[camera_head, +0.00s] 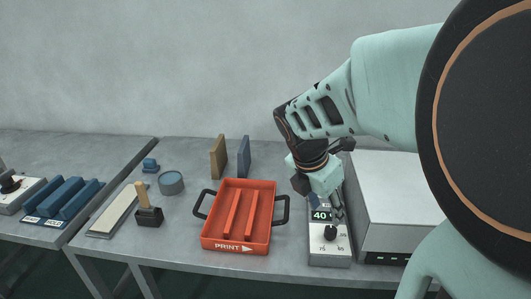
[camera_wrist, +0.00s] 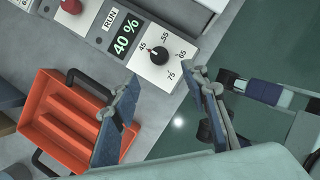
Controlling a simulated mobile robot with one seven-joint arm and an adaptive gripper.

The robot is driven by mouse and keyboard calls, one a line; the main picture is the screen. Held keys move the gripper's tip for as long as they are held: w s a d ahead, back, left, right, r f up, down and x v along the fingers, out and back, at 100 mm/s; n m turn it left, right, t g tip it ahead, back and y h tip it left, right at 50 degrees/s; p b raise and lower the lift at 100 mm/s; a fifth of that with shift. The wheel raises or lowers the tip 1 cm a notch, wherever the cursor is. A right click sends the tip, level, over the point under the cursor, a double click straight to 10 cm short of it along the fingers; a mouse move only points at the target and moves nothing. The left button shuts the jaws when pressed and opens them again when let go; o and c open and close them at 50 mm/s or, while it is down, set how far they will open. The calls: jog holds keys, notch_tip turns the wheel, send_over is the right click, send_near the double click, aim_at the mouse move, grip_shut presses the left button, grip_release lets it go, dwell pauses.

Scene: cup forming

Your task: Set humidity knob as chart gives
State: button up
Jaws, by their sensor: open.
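The humidity knob (camera_wrist: 159,55) is a small black knob on a white control panel (camera_head: 317,252). In the head view the knob (camera_head: 331,234) sits low on the panel. My gripper (camera_wrist: 163,80) is open and empty, its two blue-grey fingers spread apart near the knob and not around it. I cannot make out a chart.
An orange tray (camera_head: 207,241) marked PRINT stands left of the panel. A large white box (camera_head: 388,200) is to the right. Blue blocks (camera_head: 62,199) are far left.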

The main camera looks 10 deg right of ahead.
aim_at(330, 229)
jog(key=b+x, duration=0.2)
jog(key=x, duration=0.8)
jog(key=shift+f, duration=0.15)
jog(key=shift+c, duration=0.3)
grip_shut()
